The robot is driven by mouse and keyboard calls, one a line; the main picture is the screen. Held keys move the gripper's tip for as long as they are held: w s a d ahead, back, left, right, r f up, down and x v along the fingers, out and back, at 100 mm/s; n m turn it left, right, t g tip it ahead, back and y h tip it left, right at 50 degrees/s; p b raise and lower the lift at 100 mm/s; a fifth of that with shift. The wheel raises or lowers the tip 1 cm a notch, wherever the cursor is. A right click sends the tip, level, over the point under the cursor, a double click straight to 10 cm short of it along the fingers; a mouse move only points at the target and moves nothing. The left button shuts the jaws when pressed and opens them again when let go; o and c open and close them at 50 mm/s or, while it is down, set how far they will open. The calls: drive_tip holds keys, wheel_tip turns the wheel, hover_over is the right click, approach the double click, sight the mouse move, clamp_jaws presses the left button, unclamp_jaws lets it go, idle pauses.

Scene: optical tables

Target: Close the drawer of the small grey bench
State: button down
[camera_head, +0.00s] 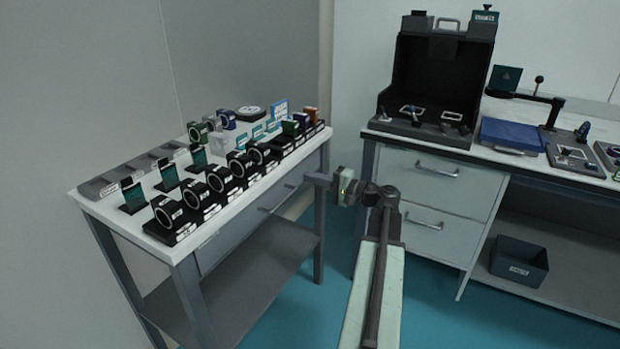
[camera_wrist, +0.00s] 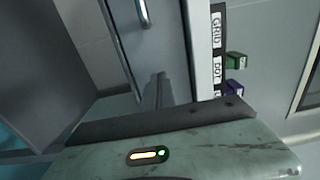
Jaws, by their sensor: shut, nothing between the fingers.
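The small grey bench (camera_head: 88,203) stands at the left with a pale top and dark legs. Its drawer (camera_head: 232,238) lies under the top on the side facing me, and its front looks nearly in line with the bench edge; I cannot tell whether a small gap remains. In the wrist view the drawer front (camera_wrist: 165,42) and its bar handle (camera_wrist: 142,12) show beside the pale bench edge. My gripper (camera_head: 308,180) is shut and empty at the drawer's right end. Its fingers (camera_wrist: 158,90) point at the drawer front; I cannot tell if they touch.
Several black ring mounts (camera_head: 220,180) and small labelled parts crowd the bench top near its edge. A lower shelf (camera_head: 245,285) is empty. A larger bench with two drawers (camera_head: 428,230) stands to the right, with a dark bin (camera_head: 519,262) below. Teal floor lies between the benches.

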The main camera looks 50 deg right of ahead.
drive_tip(key=v, duration=1.2)
drive_tip(key=shift+f, duration=0.1)
